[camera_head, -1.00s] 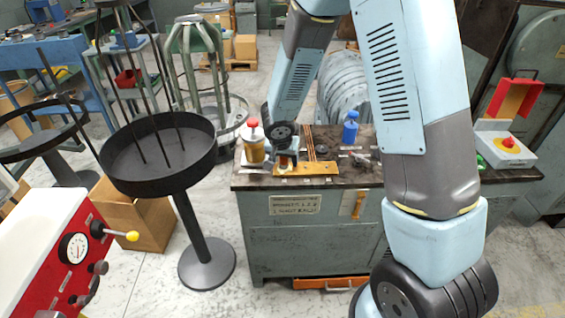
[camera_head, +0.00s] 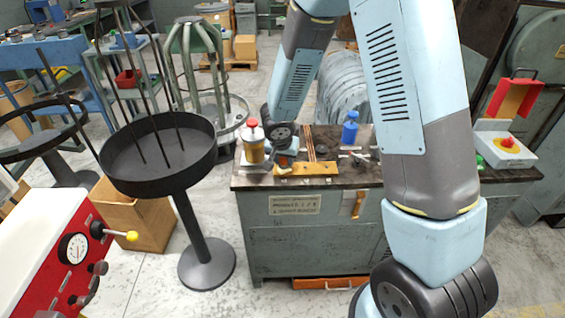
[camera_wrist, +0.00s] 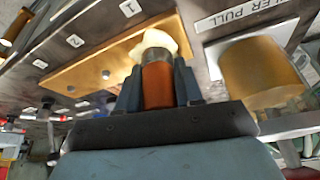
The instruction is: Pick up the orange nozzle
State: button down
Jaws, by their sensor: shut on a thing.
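The orange nozzle (camera_wrist: 157,88) is between the two fingers of my gripper (camera_wrist: 158,88) in the wrist view. It has a brown-orange body, a grey ribbed collar and a pale cream tip pointing away from my palm. My gripper is shut on it. Beyond the tip lies a yellow-tan rack plate (camera_wrist: 105,62) with numbered labels; I cannot tell whether the nozzle touches it. In the head view my gripper (camera_head: 281,160) is small and partly hidden by my wrist, at the left end of the rack plate (camera_head: 315,169) on the workbench.
An amber jar with a red cap (camera_head: 254,150) stands close left of my gripper; its amber body (camera_wrist: 262,70) is close at right in the wrist view. A blue bottle (camera_head: 350,130) and loose tools are on the bench (camera_head: 310,224). A black round tray stand (camera_head: 155,155) is at left.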

jog(key=shift+r, duration=0.15)
jog(key=shift+r, duration=0.6)
jog(key=s+a+r, duration=0.3)
jog(key=s+r, duration=0.8)
jog(key=s, duration=0.2)
jog(key=shift+s+r, duration=0.3)
jog(key=shift+s, duration=0.05)
jog(key=shift+a, duration=0.1)
